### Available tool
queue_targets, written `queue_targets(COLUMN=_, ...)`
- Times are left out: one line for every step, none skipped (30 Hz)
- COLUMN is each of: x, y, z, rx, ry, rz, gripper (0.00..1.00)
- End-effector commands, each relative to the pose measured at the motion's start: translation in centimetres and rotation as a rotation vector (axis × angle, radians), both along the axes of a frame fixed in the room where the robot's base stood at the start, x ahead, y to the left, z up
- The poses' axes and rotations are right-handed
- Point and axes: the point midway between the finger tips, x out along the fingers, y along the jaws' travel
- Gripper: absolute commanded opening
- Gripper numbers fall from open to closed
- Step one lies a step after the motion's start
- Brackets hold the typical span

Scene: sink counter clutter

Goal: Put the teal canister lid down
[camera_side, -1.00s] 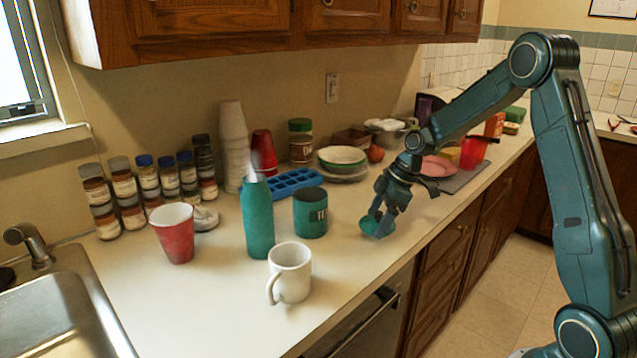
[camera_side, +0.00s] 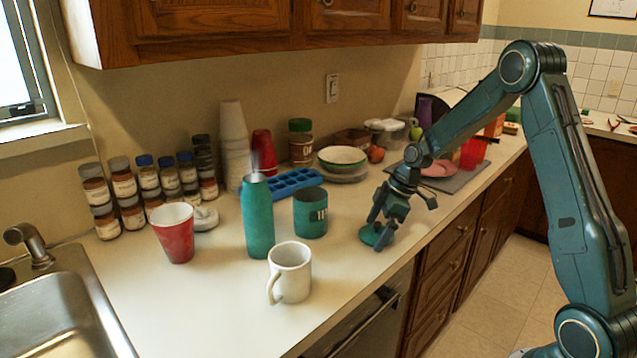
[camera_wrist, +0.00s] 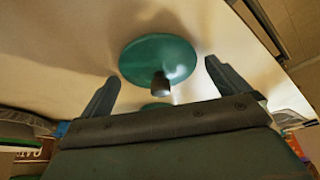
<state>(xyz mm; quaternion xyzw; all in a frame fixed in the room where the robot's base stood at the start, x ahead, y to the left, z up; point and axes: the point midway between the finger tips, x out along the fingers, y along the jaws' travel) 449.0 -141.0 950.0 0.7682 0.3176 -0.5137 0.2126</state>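The teal canister lid (camera_side: 367,237) lies flat on the counter near its front edge, to the right of the teal canister (camera_side: 311,216), which stands upright with its top open. In the wrist view the lid (camera_wrist: 140,62) is a round teal disc with a dark knob toward me. My gripper (camera_side: 378,230) is low over the lid, its fingers pointing down. In the wrist view its two fingers (camera_wrist: 161,78) are spread wide, with a gap on both sides of the knob. In the side view the fingers partly cover the lid.
A teal bottle (camera_side: 258,220), a white mug (camera_side: 291,275) and a red cup (camera_side: 174,236) stand left of the canister. A blue ice tray (camera_side: 295,183) and stacked bowls (camera_side: 342,162) are behind. The counter around the lid is clear; its front edge is close.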

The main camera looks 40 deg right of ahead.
Motion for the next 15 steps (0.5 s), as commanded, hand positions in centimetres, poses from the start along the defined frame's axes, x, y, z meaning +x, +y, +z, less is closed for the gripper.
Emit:
queue_targets(x=0.0, y=0.0, z=0.0, rx=0.000, ry=0.000, rz=0.000, gripper=1.00)
queue_targets(x=0.0, y=0.0, z=0.0, rx=0.000, ry=0.000, rz=0.000, gripper=1.00)
queue_targets(x=0.0, y=0.0, z=0.1, rx=0.000, ry=0.000, rz=0.000, gripper=1.00)
queue_targets(x=0.0, y=0.0, z=0.2, rx=0.000, ry=0.000, rz=0.000, gripper=1.00)
queue_targets(x=0.0, y=0.0, z=0.2, rx=0.000, ry=0.000, rz=0.000, gripper=1.00)
queue_targets(x=0.0, y=0.0, z=0.4, rx=-0.001, ry=-0.001, rz=0.000, gripper=1.00)
queue_targets(x=0.0, y=-0.1, z=0.5, rx=-0.001, ry=-0.001, rz=0.000, gripper=1.00)
queue_targets(x=-0.1, y=-0.1, z=0.7, rx=-0.001, ry=-0.001, rz=0.000, gripper=1.00)
queue_targets(x=-0.1, y=-0.2, z=1.0, rx=-0.001, ry=-0.002, rz=-0.002, gripper=1.00)
queue_targets(x=-0.2, y=-0.3, z=1.2, rx=-0.001, ry=-0.002, rz=-0.002, gripper=1.00)
queue_targets(x=-0.3, y=-0.4, z=1.5, rx=-0.001, ry=-0.002, rz=-0.002, gripper=1.00)
queue_targets(x=-0.4, y=-0.5, z=1.9, rx=-0.001, ry=-0.001, rz=-0.003, gripper=1.00)
queue_targets(x=-0.5, y=-0.6, z=2.2, rx=-0.001, ry=-0.002, rz=-0.003, gripper=1.00)
queue_targets(x=-0.6, y=-0.7, z=2.6, rx=-0.002, ry=-0.003, rz=-0.002, gripper=1.00)
queue_targets(x=-0.8, y=-0.9, z=3.1, rx=-0.002, ry=-0.003, rz=-0.002, gripper=1.00)
